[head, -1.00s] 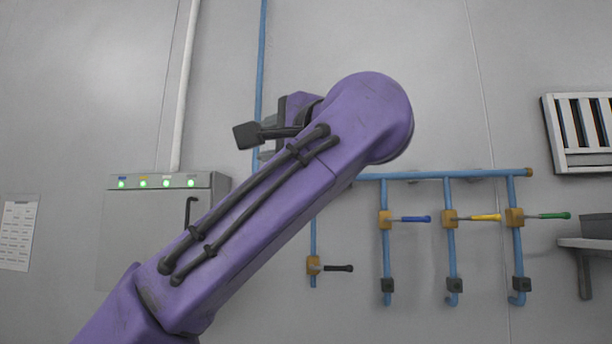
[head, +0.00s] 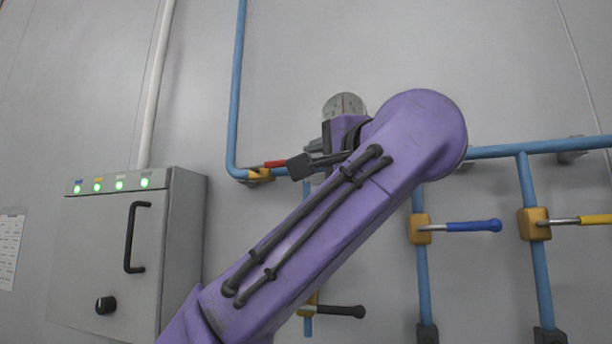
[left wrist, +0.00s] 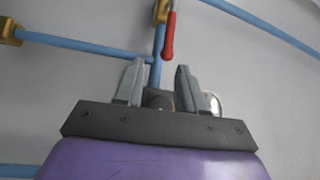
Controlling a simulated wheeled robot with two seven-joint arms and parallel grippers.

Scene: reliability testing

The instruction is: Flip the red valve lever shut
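The red valve lever (head: 275,164) shows in the head view beside its yellow valve body (head: 260,175) on the blue wall pipe, lying nearly level. My left gripper (head: 303,165) is just right of it, partly hidden by my purple arm. In the left wrist view, the red lever (left wrist: 169,38) points down from the yellow body (left wrist: 160,12) toward my left gripper (left wrist: 160,75). The fingers are apart, and the red grip's end is just ahead of the gap, nearer the right finger. I see no grip on it. My right gripper is not in view.
A grey cabinet (head: 130,255) with green lights and a black handle stands left of my arm. Blue (head: 470,226), yellow (head: 595,219) and black (head: 340,311) levers sit to the right and below. A round gauge (head: 345,105) is above my gripper.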

